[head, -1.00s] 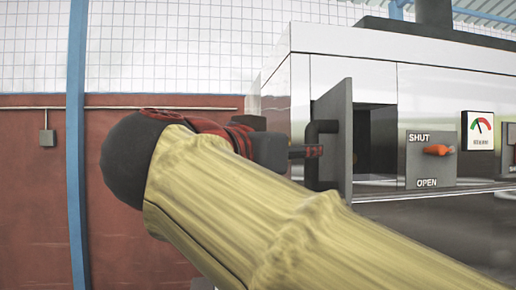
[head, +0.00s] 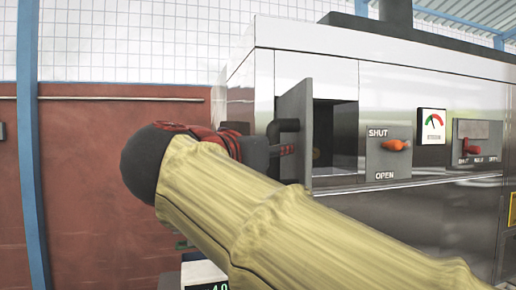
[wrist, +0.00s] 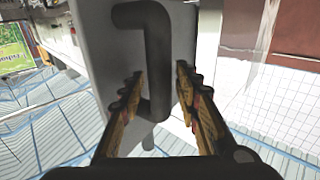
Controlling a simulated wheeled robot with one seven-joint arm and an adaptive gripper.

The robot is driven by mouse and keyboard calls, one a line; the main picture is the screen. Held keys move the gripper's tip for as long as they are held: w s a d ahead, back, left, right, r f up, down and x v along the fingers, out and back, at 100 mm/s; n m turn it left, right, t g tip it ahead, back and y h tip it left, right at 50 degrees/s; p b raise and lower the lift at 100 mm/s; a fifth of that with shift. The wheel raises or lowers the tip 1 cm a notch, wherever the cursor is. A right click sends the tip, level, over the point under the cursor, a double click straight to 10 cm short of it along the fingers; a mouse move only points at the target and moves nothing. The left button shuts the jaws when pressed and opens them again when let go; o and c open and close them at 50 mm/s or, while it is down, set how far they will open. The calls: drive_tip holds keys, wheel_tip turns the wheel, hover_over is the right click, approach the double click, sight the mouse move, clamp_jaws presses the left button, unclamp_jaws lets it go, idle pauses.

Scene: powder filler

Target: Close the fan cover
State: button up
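The fan cover (head: 294,112) is a grey hinged door standing open on the front of the steel machine, with the dark opening (head: 335,130) bare to its right. Its black bent handle (wrist: 152,50) is on the cover's outer face and runs between my gripper's fingers in the wrist view. My gripper (wrist: 160,92) is open, with one finger on each side of the handle and a gap showing, at least on the right. In the head view my gripper (head: 284,150) is at the handle, and my sleeved arm hides part of the machine below.
A SHUT/OPEN panel with an orange knob (head: 397,145) is right of the opening. A gauge (head: 431,126) and a panel with a red switch (head: 473,146) lie farther right. A blue post (head: 30,150) and red wall (head: 95,190) are at the left.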

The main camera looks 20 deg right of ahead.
clamp_jaws()
idle(0.6)
